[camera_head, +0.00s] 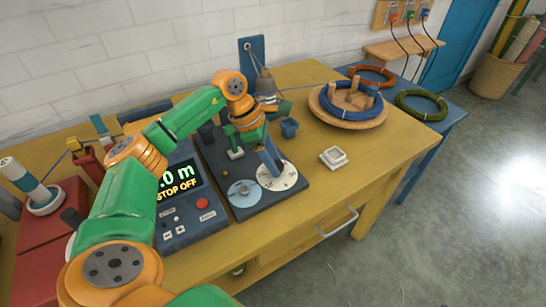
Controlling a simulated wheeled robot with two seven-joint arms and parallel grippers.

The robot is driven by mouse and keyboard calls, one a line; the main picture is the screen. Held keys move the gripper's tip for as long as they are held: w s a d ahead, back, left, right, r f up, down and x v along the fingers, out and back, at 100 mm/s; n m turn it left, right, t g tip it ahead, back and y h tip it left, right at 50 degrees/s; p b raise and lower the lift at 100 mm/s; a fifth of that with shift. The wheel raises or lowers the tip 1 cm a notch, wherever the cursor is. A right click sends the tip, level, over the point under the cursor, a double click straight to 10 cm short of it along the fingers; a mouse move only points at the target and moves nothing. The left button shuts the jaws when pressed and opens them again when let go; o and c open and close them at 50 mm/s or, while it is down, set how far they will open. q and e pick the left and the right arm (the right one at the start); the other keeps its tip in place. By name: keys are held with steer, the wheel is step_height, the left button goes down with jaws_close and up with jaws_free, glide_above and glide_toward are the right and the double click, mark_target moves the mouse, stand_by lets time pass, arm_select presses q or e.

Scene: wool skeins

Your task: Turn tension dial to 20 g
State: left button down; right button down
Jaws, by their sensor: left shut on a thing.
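The tension dial (288,178) is a white marked disc on a dark base plate (216,152) near the middle of the table. My left gripper (270,166) reaches down over it from behind. Its fingers are shut on the dial's knob, which they mostly hide. The scale figures are too small to read, so I cannot tell the setting. A blue-grey disc (243,193) sits to the left of the dial. My right gripper is not in view.
A control box (180,190) shows ".0 m" and "STOP OFF" beside a red button (202,203). A round wooden holder (346,121) carries a blue skein (330,108). The table's front right is clear.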

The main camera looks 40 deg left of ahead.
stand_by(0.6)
arm_select(q)
steer(key=shift+c, duration=2.2)
jaws_free()
steer(key=v, duration=0.7)
steer(key=shift+d, duration=0.1)
